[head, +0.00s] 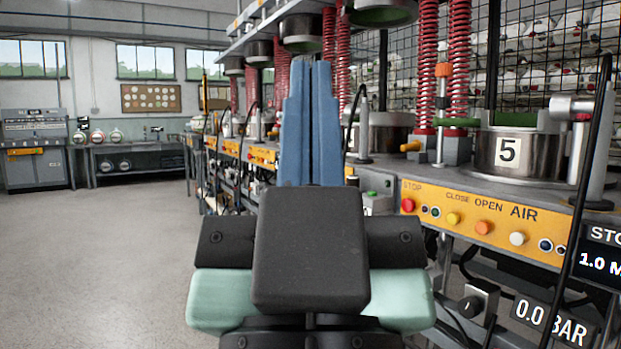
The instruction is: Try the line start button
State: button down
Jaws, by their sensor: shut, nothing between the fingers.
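My gripper (309,66) is in the middle of the head view, its two blue fingers together and pointing away from me, with nothing between them. No label reading line start can be made out. A small green button (371,194) shows on a pale box just right of my gripper, partly hidden by my arm. The yellow panel (425,193) at the right carries a red button (407,205) under STOP, then a yellow button (453,219), an orange button (483,227) and a white button (517,239) near CLOSE, OPEN and AIR. My gripper appears apart from these buttons.
Press 5 (508,153) stands above the panel, with red springs (458,60) and a black hose. A dark 0.0 BAR display (549,322) hangs below. More presses recede behind my gripper. The grey floor (100,260) at left is clear; a workbench (130,148) stands far back.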

dwell(0.3)
notch_tip(320, 180, up, 45)
jog(key=p, duration=4.4)
jog(key=shift+p, duration=0.4)
jog(key=shift+f, duration=0.1)
jog(key=shift+w, duration=0.1)
